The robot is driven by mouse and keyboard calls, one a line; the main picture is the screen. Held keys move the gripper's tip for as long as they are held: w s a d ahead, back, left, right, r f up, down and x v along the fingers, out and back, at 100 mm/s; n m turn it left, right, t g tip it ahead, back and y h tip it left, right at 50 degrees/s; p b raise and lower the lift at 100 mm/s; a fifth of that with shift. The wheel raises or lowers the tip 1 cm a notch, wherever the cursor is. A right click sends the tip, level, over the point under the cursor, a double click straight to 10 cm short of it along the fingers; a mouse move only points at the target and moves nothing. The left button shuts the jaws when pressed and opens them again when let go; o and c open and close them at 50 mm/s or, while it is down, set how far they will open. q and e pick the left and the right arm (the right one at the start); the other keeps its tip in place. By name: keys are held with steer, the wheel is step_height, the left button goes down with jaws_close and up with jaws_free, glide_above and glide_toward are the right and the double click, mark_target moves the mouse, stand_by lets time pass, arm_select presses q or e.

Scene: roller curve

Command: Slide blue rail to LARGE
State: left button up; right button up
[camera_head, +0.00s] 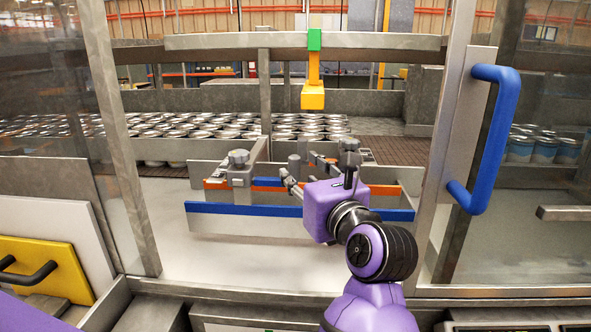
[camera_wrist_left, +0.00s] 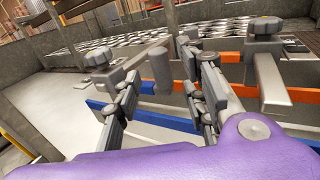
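A long blue rail (camera_head: 240,209) runs left to right across the front of the roller curve. It also shows behind the fingers in the left wrist view (camera_wrist_left: 165,119). A shorter blue strip (camera_head: 270,182) lies behind it. My left gripper (camera_head: 303,172) is above and behind the front rail. Its two fingers are apart in the left wrist view (camera_wrist_left: 168,82), with a grey upright post (camera_wrist_left: 160,70) showing between them. I cannot tell whether they touch it. I see no readable LARGE marking. My right gripper is not in view.
Clamp knobs stand at left (camera_head: 238,158) and right (camera_head: 349,146) of the post, near orange strips (camera_head: 215,184). Many cans (camera_head: 200,128) fill the conveyor behind. A frame post with a blue handle (camera_head: 494,140) stands at right. A yellow-and-green piece (camera_head: 313,95) hangs above.

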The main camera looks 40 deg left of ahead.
arm_select(q)
steer(key=shift+v, duration=1.65)
